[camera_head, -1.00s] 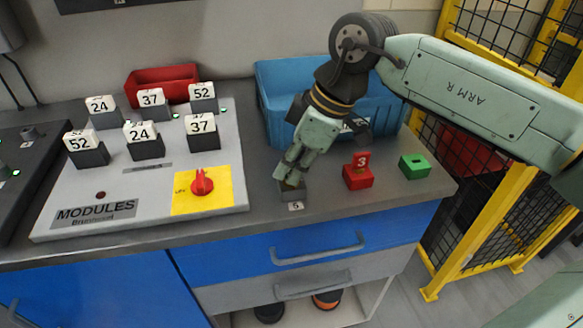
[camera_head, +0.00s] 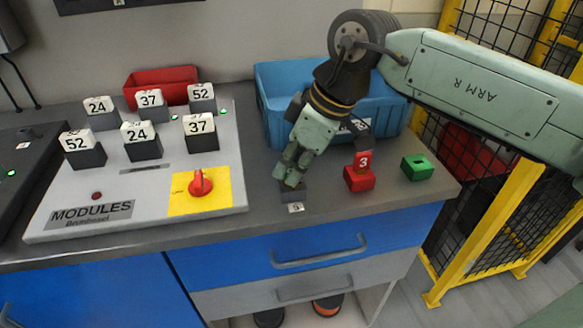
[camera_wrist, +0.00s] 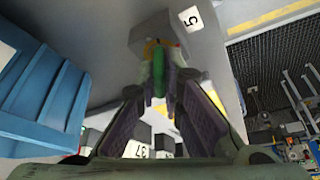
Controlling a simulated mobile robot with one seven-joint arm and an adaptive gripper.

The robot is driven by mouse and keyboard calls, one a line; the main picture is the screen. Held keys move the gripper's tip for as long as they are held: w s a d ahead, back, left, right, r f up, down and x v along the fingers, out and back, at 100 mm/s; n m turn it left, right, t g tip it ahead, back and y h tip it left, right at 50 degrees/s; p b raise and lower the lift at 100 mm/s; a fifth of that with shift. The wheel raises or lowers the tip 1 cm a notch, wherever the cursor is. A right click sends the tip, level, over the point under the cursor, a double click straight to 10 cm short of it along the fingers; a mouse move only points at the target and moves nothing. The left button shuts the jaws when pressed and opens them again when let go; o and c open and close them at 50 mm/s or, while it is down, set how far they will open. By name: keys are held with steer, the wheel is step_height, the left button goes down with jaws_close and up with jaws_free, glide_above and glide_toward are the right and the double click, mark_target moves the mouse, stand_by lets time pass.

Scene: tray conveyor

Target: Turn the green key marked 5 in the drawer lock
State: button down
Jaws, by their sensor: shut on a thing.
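The green key (camera_wrist: 158,70) is between my fingertips in the wrist view, at the grey lock block (camera_wrist: 148,30). The lock block carries a white label with a 5 (camera_wrist: 190,18). In the head view my gripper (camera_head: 290,180) points down onto the grey lock block (camera_head: 293,195) on the counter edge, above the blue drawer (camera_head: 340,240). My gripper is shut on the key. My fingers hide the key in the head view, and how far it is turned is unclear. The blue drawer looks closed.
A red block with a key marked 3 (camera_head: 362,162) and a green slotted block (camera_head: 416,167) stand to the right. A blue bin (camera_head: 275,95) is behind my gripper. A modules panel (camera_head: 140,190) with a red knob is left. A yellow fence (camera_head: 480,230) bounds the right.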

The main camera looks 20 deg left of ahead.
steer(key=shift+s+f+m+t+b, duration=0.1)
steer(key=shift+m+t+b, duration=0.2)
steer(key=shift+m+b, duration=0.6)
steer(key=c, duration=1.7)
jaws_free()
steer(key=shift+o, duration=0.2)
steer(key=v, duration=1.2)
